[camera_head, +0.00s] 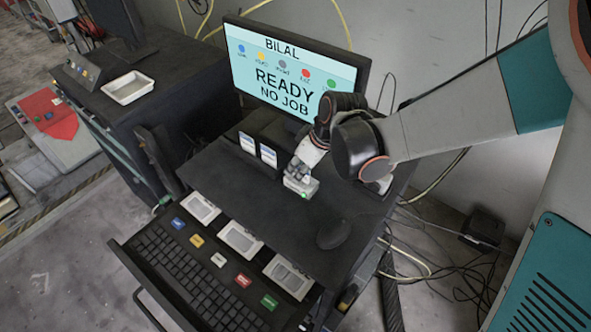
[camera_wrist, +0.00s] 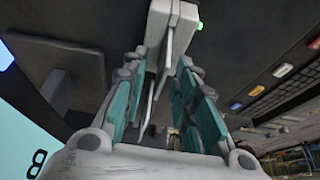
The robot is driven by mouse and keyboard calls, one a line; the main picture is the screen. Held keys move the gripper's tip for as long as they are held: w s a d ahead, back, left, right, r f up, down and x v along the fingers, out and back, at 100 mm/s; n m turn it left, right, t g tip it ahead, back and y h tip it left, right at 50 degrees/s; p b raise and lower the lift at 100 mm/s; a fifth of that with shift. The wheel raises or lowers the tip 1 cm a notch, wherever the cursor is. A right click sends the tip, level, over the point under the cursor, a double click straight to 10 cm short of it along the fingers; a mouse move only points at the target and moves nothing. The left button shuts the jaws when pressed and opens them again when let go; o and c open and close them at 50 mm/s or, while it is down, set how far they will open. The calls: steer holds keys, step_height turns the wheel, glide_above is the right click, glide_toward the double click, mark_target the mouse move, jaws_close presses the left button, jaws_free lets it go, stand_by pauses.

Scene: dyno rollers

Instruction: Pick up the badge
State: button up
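A thin pale card, which looks like the badge (camera_wrist: 164,58), stands nearly edge-on at a small white reader (camera_wrist: 172,14) with a green light in the wrist view. My gripper (camera_wrist: 160,72) has its teal fingers apart, one on each side of the card, with gaps showing. In the head view my gripper (camera_head: 298,172) is pointed down at the reader (camera_head: 302,187) on the dark desk. The card is mostly hidden there by the fingers. I cannot tell whether a finger touches it.
Two other badges (camera_head: 268,155) stand in a dark holder left of my gripper. The monitor (camera_head: 290,75) behind reads "BILAL READY NO JOB". A black mouse (camera_head: 333,233) lies to the right.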

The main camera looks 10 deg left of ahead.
steer(key=shift+s+d, duration=0.15)
steer(key=shift+d, duration=0.05)
steer(key=shift+c, duration=1)
steer(key=shift+a, duration=0.1)
jaws_close()
steer(key=shift+r, duration=0.1)
